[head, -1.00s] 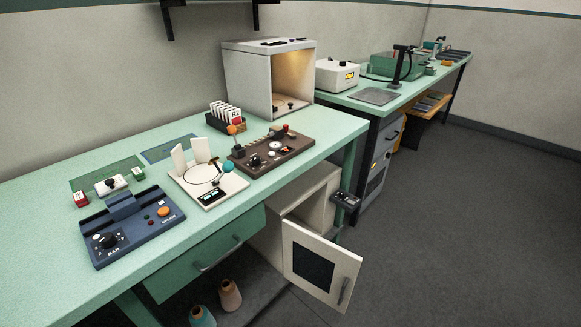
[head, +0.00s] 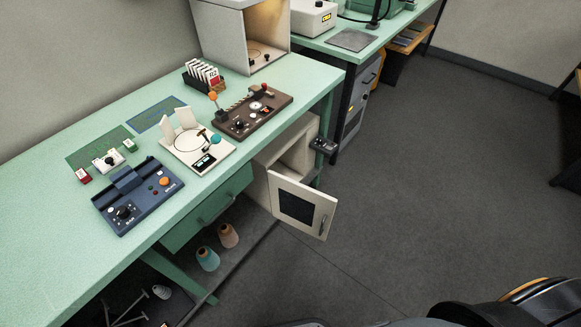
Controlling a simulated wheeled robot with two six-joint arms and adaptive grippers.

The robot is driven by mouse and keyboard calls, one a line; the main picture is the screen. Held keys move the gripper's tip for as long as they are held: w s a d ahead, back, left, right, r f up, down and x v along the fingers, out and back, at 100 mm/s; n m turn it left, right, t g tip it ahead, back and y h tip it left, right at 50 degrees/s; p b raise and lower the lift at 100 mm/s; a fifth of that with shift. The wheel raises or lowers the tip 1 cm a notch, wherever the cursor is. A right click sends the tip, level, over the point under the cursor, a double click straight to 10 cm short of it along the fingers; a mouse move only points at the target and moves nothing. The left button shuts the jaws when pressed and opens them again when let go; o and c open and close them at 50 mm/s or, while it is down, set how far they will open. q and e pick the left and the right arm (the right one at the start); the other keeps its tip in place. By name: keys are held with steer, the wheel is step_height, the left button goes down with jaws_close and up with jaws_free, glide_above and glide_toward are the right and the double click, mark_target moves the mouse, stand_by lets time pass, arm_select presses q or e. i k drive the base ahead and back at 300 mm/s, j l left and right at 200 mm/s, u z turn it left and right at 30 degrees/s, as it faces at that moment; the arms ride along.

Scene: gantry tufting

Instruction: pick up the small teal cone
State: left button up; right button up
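A teal cone (head: 208,259) stands upright on the dark low shelf under the green bench, below the drawer. A pinkish-tan cone (head: 228,236) stands just behind it and to the right, close beside it. The teal cone looks about as large as the tan one. Neither of my grippers can be seen, and nothing holds the cone.
The green bench (head: 40,250) carries a blue control box (head: 140,195), a white scale-like device (head: 197,150) and a brown panel (head: 250,110). An open cabinet door (head: 300,205) juts out right of the cones. Grey floor (head: 400,210) is clear beyond it.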

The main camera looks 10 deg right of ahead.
mark_target(209, 260)
steer(key=j+u, duration=0.15)
steer(key=u, duration=0.75)
